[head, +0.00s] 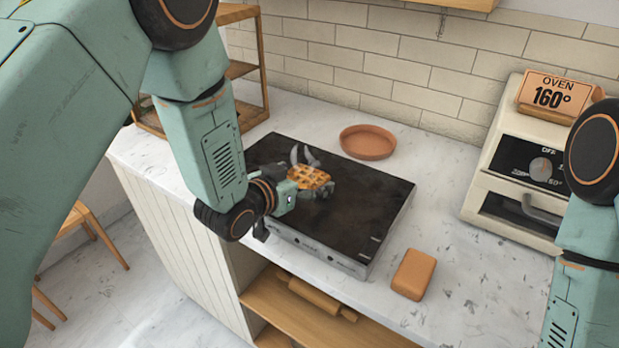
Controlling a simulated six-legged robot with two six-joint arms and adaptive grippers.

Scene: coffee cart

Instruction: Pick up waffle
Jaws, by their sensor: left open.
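A golden-brown waffle (309,177) with a grid pattern shows over the black griddle (350,215) on the counter. My left gripper (314,172) is at the waffle, with grey fingers showing on its far side and near its right edge. The gripper is open; the waffle appears between or just beside its fingers. I cannot tell whether the fingers touch it or whether it rests on the griddle. The wrist hides part of the griddle's left side. My right arm is at the right edge, and its gripper is out of view.
A terracotta dish (368,142) stands behind the griddle. An orange-brown block (413,274) lies on the marble counter at the front right. A wooden rack (245,75) stands at the back left.

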